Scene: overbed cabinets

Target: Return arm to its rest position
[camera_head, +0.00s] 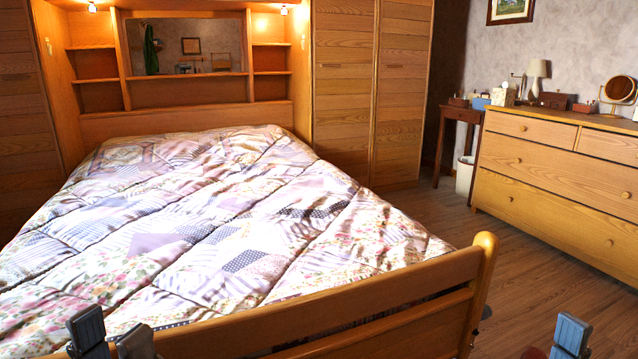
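My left gripper (112,338) shows at the bottom left edge, in front of the bed's footboard. Its two grey-blue fingers stand apart with a gap between them, and I see nothing held there. My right gripper (568,338) shows only in part at the bottom right, over the wood floor. One blue-grey finger is clear, with a small dark part beside it at the frame edge. The rest of both arms is out of view.
The bed (210,220) with a patchwork quilt fills the left and middle. Its wooden footboard (330,325) is close in front. A wooden dresser (560,180) stands at the right, with a small side table (460,115) beyond it. Floor (540,270) between bed and dresser is clear.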

